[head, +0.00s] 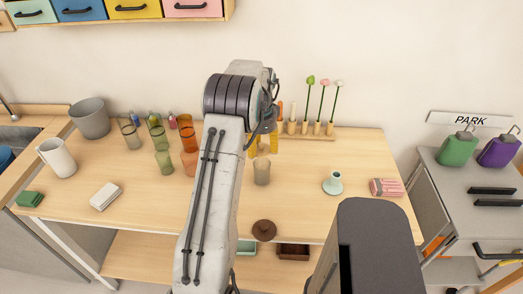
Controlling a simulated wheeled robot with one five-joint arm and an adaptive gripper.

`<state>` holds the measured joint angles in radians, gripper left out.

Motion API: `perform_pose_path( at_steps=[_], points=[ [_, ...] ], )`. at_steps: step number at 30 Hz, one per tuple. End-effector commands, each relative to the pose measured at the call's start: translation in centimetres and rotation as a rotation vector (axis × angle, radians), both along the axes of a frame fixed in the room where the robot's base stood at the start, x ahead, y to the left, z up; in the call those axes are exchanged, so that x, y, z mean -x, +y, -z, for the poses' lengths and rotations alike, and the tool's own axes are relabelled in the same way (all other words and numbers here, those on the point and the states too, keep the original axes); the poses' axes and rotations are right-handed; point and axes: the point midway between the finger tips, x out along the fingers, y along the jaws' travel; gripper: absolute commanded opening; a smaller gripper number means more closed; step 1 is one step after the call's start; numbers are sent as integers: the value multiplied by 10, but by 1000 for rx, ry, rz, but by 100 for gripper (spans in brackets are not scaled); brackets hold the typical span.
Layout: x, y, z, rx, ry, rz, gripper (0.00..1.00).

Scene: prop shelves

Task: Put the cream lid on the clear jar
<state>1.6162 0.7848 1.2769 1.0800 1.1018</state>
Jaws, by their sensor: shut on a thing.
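The clear jar (262,175) stands upright on the wooden table, just right of my arm's forearm. The cream lid (263,149) shows small above the jar's mouth, between yellow parts at my gripper (263,145). My gripper is shut on the lid, over the jar and partly hidden behind my arm. I cannot tell whether the lid touches the jar's rim.
Several coloured glasses (164,161) stand left of my arm. A peg rack with flowers (305,132) stands behind the jar. A pale green candle holder (333,184) and a pink pack (386,187) are to the right.

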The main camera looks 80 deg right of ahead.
Motion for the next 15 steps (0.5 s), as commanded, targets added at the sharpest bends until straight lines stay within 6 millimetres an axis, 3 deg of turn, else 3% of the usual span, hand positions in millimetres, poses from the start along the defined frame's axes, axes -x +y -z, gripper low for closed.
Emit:
perform_pose_path(
  at_steps=[15],
  points=[
    [0,0,19,1,1,-14,35]
  ],
)
